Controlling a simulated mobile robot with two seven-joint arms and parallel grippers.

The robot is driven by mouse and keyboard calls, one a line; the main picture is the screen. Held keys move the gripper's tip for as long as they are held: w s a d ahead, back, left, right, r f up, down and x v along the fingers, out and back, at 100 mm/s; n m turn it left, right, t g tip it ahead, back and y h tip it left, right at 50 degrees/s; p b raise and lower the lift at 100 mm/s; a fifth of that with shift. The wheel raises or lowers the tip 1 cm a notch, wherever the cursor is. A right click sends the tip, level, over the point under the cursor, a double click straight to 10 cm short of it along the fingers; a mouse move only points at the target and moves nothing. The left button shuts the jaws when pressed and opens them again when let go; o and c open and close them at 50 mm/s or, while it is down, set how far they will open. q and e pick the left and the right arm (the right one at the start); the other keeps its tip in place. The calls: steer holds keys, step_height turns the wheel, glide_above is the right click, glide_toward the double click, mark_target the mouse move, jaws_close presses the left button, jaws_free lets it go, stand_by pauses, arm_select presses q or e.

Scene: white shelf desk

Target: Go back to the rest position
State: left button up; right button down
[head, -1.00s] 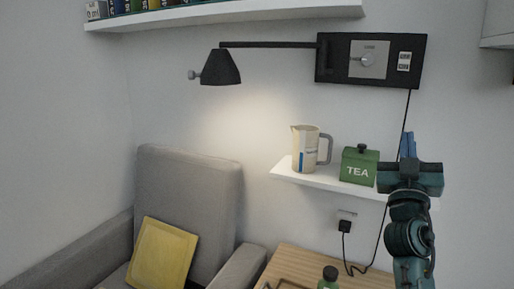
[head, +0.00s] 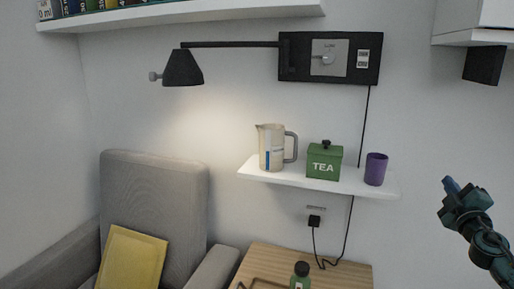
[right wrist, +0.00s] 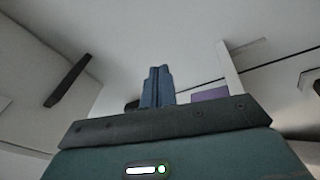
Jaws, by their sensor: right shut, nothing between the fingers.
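My right gripper (head: 450,186) is at the right side of the head view, raised in front of the wall. It is to the right of the small white shelf and apart from it. In the right wrist view its two blue fingers (right wrist: 157,88) stand closed together with nothing between them. My left gripper does not show in either view.
The white shelf (head: 388,192) holds a cream pitcher (head: 271,148), a green TEA tin (head: 324,163) and a purple cup (head: 376,169). A black wall lamp (head: 183,69) hangs above. A grey armchair (head: 155,185) and a wooden table (head: 345,272) stand below. A white cabinet (head: 470,25) is upper right.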

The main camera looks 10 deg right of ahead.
step_height(320, 180, down, 9)
steer(key=a+m+g+y, duration=0.2)
steer(key=m+g, duration=0.2)
steer(key=s+a+f+g+y, duration=0.15)
steer(key=s+a+f, duration=0.25)
steer(key=a+f, duration=0.45)
steer(key=s+a+f+g+y, duration=0.1)
steer(key=s+a+f+y, duration=0.25)
steer(key=a+f, duration=0.55)
steer(key=s+a+f+y, duration=0.1)
steer(key=s+a+f, duration=0.2)
steer(key=s+a, duration=0.65)
arm_select(q)
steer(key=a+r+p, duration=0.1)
steer(key=p, duration=0.2)
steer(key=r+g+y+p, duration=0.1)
steer(key=p, duration=0.3)
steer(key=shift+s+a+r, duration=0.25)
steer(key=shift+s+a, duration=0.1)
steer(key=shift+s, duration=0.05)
arm_select(e)
steer(key=s+a+r+m+g+y, duration=0.1)
steer(key=s+a+r+m+g, duration=0.1)
steer(key=s+a, duration=0.8)
steer(key=a+r+m, duration=0.1)
steer(key=a, duration=0.2)
steer(key=shift+s+y, duration=0.35)
steer(key=shift+y, duration=0.05)
